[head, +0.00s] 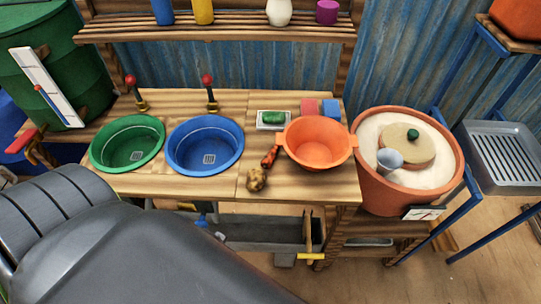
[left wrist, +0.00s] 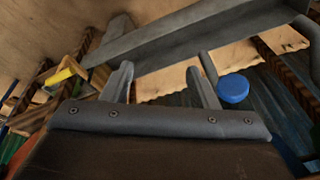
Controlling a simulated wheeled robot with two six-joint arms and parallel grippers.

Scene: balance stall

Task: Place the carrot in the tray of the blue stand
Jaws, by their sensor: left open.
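The carrot (head: 270,157), orange with a darker end, lies on the wooden counter between the blue basin and the orange colander. The blue stand (head: 472,200) is at the far right and holds a grey ribbed metal tray (head: 505,158), which looks empty. My left gripper is not visible in the head view, where my grey arm fills the lower left. In the left wrist view my left gripper (left wrist: 158,78) is open and empty, its two fingers apart. It faces a grey trough-like part and wooden slats, with no carrot in sight. My right gripper is not in view.
A potato (head: 257,180) lies just in front of the carrot, and an orange colander (head: 317,142) stands right beside it. Green (head: 127,143) and blue (head: 205,146) basins are to the left. A large sand-filled pot (head: 370,185) stands between the counter and the stand.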

